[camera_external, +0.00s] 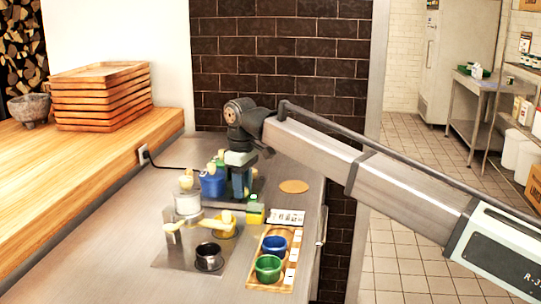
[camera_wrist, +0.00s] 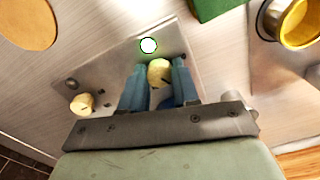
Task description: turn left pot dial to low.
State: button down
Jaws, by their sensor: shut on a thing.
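My gripper (camera_wrist: 158,88) points down at a metal panel (camera_wrist: 110,72), its two blue fingers shut on a round cream dial (camera_wrist: 159,72). A dark mark shows on the dial's edge; its setting cannot be read. A second cream dial (camera_wrist: 83,103) stands on the panel, left of the fingers in the wrist view, untouched. A round light (camera_wrist: 148,45) glows white-green beyond the held dial.
A green box (camera_external: 253,214) is close in front of my gripper. A wooden tray (camera_external: 258,283) holds coloured bowls. A cork disc (camera_external: 294,186) lies to the right.

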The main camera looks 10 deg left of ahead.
dwell(0.3)
jog(key=c, duration=0.8)
grip_release()
notch_tip(320, 180, up, 14)
jog(key=shift+f, duration=0.1)
jog(key=shift+w, duration=0.1)
